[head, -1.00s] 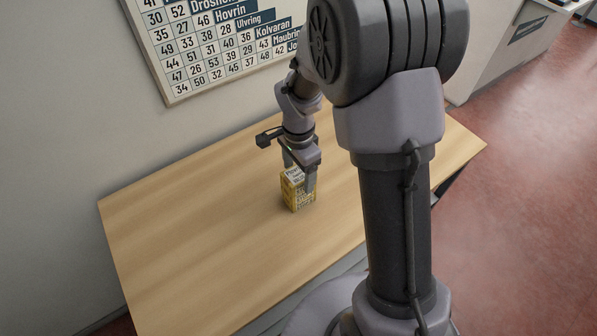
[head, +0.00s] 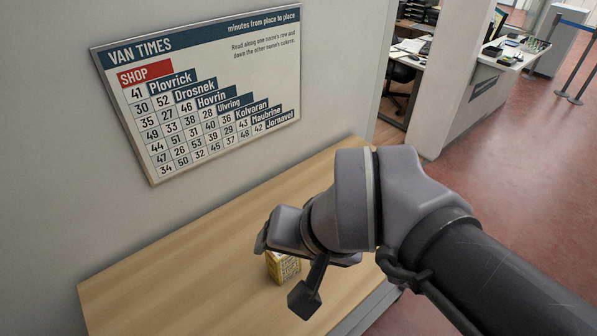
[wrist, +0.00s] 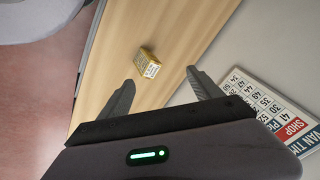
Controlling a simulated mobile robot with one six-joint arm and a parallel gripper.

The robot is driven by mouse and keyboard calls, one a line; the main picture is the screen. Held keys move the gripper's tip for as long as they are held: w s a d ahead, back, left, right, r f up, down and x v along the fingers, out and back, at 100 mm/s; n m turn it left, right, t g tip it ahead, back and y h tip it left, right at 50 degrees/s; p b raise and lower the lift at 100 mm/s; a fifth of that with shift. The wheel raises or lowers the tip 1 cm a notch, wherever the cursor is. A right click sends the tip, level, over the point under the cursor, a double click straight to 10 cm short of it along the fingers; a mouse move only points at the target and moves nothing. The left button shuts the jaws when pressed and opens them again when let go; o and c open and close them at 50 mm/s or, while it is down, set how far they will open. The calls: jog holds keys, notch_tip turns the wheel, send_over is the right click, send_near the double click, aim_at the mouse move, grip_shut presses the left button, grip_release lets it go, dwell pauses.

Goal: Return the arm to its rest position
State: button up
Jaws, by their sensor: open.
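My arm is raised and folded in the head view, above the front of the wooden counter. In the wrist view my gripper (wrist: 160,88) is open, with its two dark fingers apart and nothing between them. A small yellow and white carton (head: 283,267) stands on the counter, partly hidden by my arm in the head view. It also shows whole in the wrist view (wrist: 147,63), beyond the fingertips and clear of them.
The wooden counter (head: 190,275) is otherwise bare where it shows. A van times board (head: 205,85) hangs on the wall behind it. At the back right are a desk with papers (head: 413,47), a white counter (head: 510,55) and a barrier post (head: 578,85). Red floor lies at right.

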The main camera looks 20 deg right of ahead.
jog(key=shift+s+a+n+t, duration=0.25)
jog(key=shift+s+n, duration=0.35)
jog(key=shift+s, duration=0.3)
